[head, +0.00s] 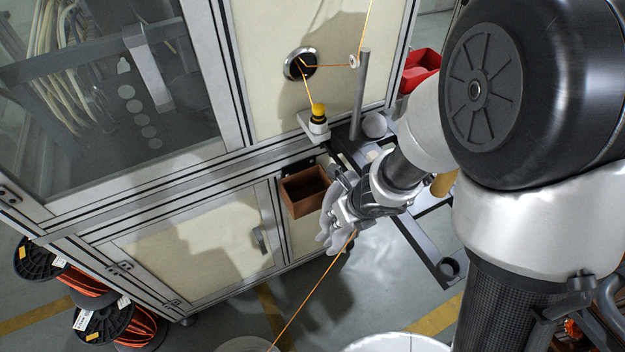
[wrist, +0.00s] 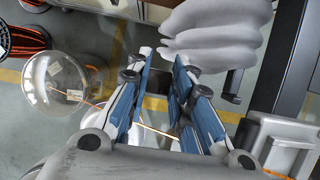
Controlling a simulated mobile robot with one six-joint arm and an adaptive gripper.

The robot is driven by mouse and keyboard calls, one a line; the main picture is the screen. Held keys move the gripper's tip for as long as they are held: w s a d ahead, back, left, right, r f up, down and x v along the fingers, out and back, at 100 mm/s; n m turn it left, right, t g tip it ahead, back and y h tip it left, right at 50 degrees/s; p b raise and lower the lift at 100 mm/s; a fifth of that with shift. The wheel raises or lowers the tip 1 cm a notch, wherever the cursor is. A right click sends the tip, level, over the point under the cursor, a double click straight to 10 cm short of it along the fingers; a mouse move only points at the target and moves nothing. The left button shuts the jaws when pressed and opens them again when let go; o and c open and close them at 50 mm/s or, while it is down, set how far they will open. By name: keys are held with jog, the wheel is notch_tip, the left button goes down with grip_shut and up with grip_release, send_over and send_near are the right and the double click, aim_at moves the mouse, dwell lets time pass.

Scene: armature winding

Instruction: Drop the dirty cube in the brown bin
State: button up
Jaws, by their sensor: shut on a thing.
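The brown bin (head: 304,191) is an open box fixed to the front of the machine cabinet, in the middle of the head view. My gripper (head: 343,212) is just to the right of the bin, apart from it in the picture. In the wrist view my gripper's blue-padded fingers (wrist: 162,85) are closed on a small dark block (wrist: 155,82), which looks like the dirty cube. The cube cannot be made out in the head view, and the bin cannot be made out in the wrist view.
A grey glove-like thing (wrist: 215,38) hangs beside the fingers; it also shows in the head view (head: 328,228). A copper wire (head: 312,294) runs close by my gripper. A red bin (head: 422,66) is higher right. Wire spools (head: 105,320) stand lower left.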

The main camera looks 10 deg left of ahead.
jog(key=w+a+f+p, duration=0.3)
jog(key=w+a+p, duration=0.6)
jog(key=w, duration=0.3)
jog(key=shift+a+f, duration=0.2)
jog(key=shift+f, duration=0.05)
jog(key=shift+f+b, duration=0.6)
jog(key=shift+b, duration=0.05)
jog(key=o, duration=0.7)
jog(key=shift+r, duration=0.1)
